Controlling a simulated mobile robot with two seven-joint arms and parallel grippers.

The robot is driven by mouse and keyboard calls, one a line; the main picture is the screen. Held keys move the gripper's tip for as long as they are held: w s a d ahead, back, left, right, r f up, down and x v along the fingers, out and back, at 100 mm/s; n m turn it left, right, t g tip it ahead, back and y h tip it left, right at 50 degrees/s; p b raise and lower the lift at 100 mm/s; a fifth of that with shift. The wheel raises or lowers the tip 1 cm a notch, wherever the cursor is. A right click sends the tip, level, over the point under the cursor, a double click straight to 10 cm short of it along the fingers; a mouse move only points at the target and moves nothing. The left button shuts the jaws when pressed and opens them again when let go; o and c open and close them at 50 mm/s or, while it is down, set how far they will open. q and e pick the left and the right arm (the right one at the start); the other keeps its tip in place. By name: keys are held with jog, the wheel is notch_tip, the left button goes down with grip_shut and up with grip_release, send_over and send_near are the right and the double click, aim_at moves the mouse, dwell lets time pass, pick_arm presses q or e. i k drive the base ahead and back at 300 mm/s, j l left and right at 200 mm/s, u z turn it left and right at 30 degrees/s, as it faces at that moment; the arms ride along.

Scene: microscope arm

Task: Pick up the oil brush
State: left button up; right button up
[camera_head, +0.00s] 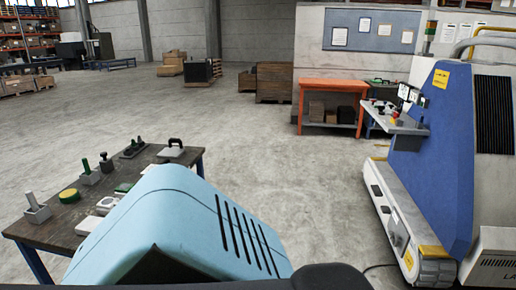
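A dark-topped workbench (58,230) stands at the lower left with several small tools on it. I cannot tell for sure which of them is the oil brush. A grey block with an upright handle (38,210) stands near the left end. Behind it, a green-handled piece (89,175) stands upright in a pale base, with a black-knobbed piece (105,163) beside it. A round yellow-green piece (69,196) lies between them and the front. Neither of my grippers is in view.
A large light-blue vented casing covers the bench's near right part. A blue and white machine (436,150) stands at the right. An orange table (331,86) and stacked crates (274,82) stand further back. The floor (290,160) between is clear.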

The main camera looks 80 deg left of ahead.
aim_at(85, 161)
jog(key=u, duration=3.75)
jog(key=i+j+z, duration=0.2)
jog(key=i+z, duration=0.15)
jog(key=i+j+z, duration=0.4)
jog(key=i, duration=0.15)
jog(key=i+j+z, duration=0.3)
jog(key=j, duration=0.25)
jog(key=i+j+z, duration=0.15)
jog(key=j, duration=0.15)
jog(key=j+z, duration=0.4)
jog(key=j, duration=0.5)
jog(key=j+z, duration=0.4)
jog(key=j, duration=0.5)
